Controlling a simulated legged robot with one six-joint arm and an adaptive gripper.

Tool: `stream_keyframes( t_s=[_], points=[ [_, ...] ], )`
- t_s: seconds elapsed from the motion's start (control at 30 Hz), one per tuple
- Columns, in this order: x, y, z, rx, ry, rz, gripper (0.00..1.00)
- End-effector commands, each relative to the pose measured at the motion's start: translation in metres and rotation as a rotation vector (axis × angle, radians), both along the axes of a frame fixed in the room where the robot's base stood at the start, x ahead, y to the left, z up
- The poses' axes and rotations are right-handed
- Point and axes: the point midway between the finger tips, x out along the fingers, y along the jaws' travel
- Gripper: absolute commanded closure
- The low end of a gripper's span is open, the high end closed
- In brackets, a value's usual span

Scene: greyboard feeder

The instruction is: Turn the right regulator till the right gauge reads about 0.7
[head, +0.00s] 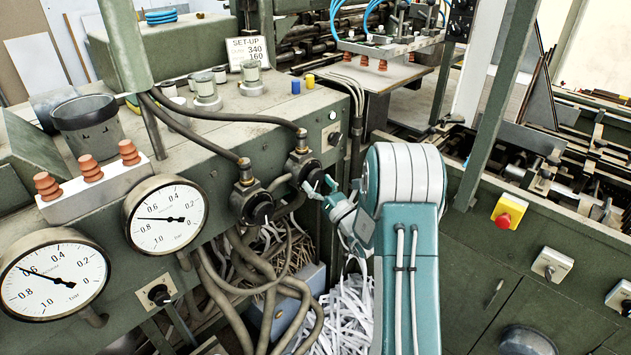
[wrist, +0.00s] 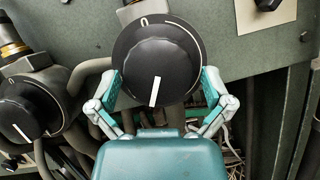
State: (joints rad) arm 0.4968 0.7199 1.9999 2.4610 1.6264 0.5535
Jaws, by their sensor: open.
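The right regulator (head: 312,176) has a round black knob, which fills the upper middle of the wrist view (wrist: 157,65). Its white line points down, slightly left, away from the 0 at the top. My gripper (head: 331,190) is open, with one finger at each side of the knob's lower half in the wrist view (wrist: 160,85). I cannot tell whether the fingers touch it. The right gauge (head: 166,215) has its needle pointing left, between 0.6 and 0.8. The left gauge (head: 52,276) has its needle near 0.6. The left regulator (head: 258,208) stands beside the right one.
Grey hoses (head: 215,290) hang below the regulators, above a heap of white paper strips (head: 345,315). A black cup (head: 88,125) and a white block with orange suction cups (head: 100,185) sit on the bench top. A red stop button (head: 505,219) is on the right panel.

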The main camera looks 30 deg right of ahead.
Motion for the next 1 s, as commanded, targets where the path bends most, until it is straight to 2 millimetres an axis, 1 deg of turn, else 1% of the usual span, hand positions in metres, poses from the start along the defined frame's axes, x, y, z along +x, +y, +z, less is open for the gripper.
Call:
stream_keyframes(
  t_s=[0.17,0.4,0.53,0.7,1.0],
  points=[
    [-0.027,-0.008,-0.012,0.002,0.003,-0.004,0.00],
    [-0.072,-0.020,-0.031,0.004,0.004,-0.004,0.00],
    [-0.090,-0.024,-0.039,0.003,0.004,-0.003,0.00],
    [-0.102,-0.026,-0.044,0.002,0.003,-0.001,0.00],
    [-0.103,-0.026,-0.044,0.002,0.003,-0.001,0.00]
  ],
)
